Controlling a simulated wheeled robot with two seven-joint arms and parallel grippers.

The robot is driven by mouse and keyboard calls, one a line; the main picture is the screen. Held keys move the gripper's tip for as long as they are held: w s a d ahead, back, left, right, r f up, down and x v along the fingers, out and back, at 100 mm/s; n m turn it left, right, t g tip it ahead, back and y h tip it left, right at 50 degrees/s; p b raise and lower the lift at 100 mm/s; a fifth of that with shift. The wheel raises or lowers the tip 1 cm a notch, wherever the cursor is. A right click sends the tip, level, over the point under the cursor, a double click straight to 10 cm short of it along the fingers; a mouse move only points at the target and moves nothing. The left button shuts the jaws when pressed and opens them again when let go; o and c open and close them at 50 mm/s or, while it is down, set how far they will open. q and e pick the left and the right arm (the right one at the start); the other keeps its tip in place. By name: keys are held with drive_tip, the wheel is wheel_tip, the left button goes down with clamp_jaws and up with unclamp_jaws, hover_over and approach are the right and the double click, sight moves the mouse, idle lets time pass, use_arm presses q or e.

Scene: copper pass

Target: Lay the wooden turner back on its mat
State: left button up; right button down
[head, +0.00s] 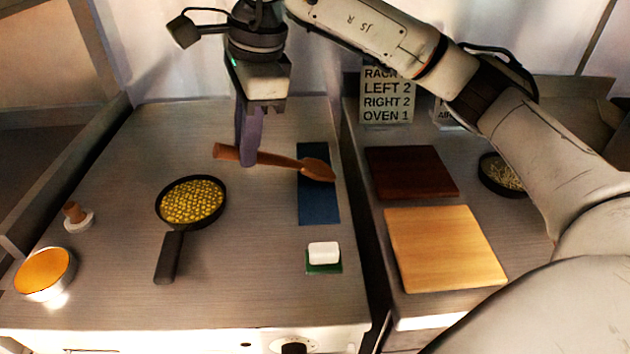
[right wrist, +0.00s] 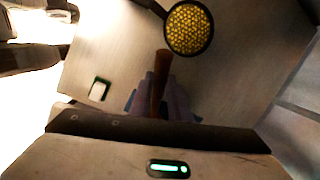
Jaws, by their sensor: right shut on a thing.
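The wooden turner (head: 315,168) is in the grasp of my right gripper (head: 247,160), which is shut on its handle. In the head view the handle end sticks out to the left of the fingers and the broad head reaches right, over the dark blue mat (head: 318,205). The turner seems to be held above the counter; the exact gap is hard to tell. In the right wrist view the turner's handle (right wrist: 160,75) rises between the purple fingers, and the rest is hidden. My left gripper is not in view.
A black pan (head: 190,203) of yellow pieces stands left of the mat. A white block on a green base (head: 323,256) is just in front of the mat. An orange-topped round tin (head: 44,273) stands front left. Dark (head: 412,172) and light (head: 445,247) boards lie on the right counter.

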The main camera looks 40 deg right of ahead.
sight(319, 180)
drive_tip(key=d+n, duration=0.2)
drive_tip(key=d+f+n+h+b, duration=0.1)
drive_tip(key=d+n, duration=0.1)
drive_tip(key=d+f+n+h, duration=0.1)
drive_tip(key=d+n, duration=0.1)
drive_tip(key=n, duration=0.1)
drive_tip(key=shift+s+f+g, duration=0.15)
drive_tip(key=shift+f+g, duration=0.1)
drive_tip(key=shift+g, duration=0.15)
drive_tip(key=d+n, duration=0.2)
drive_tip(key=d+f+n+t+h+b, duration=0.1)
drive_tip(key=d+n, duration=0.1)
drive_tip(key=s+d+n+t, duration=0.1)
drive_tip(key=n, duration=0.1)
drive_tip(key=shift+s+d+f+h+b, duration=0.1)
drive_tip(key=shift+d+f+h+b, duration=0.2)
drive_tip(key=shift+d+f, duration=0.1)
drive_tip(key=shift+d+f+n, duration=0.15)
drive_tip(key=shift+d+n, duration=0.05)
drive_tip(key=shift+n, duration=0.1)
wheel_tip(319, 180, down, 10)
drive_tip(key=shift+r, duration=0.15)
drive_tip(key=shift+f, duration=0.25)
drive_tip(key=c, duration=1.6)
unclamp_jaws()
drive_tip(key=shift+c, duration=0.2)
